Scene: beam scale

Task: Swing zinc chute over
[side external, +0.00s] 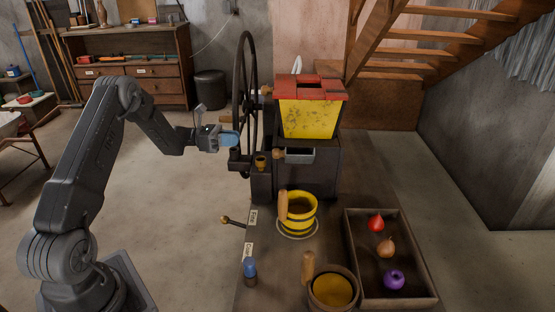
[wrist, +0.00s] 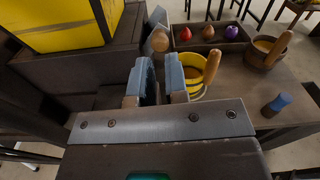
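The zinc chute (side external: 300,155) is a small grey metal trough below the yellow hopper, with a round wooden knob (side external: 278,153) at its left end. In the wrist view the chute (wrist: 155,20) shows as a grey edge beyond my fingers, with the knob (wrist: 160,41) in front of it. My gripper (side external: 230,139) is left of the chute, beside the big wheel, a little higher than the knob and apart from it. In the wrist view my gripper (wrist: 160,78) has two blue-grey fingers with a narrow, empty gap between them. The chute's far side is hidden.
A yellow hopper (side external: 308,118) with a red top stands above the chute. A dark spoked wheel (side external: 245,90) is close to my gripper. A yellow-banded tub (side external: 298,212), a wooden tub (side external: 333,290), a blue-topped peg (side external: 249,269) and a fruit tray (side external: 400,300) occupy the bench.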

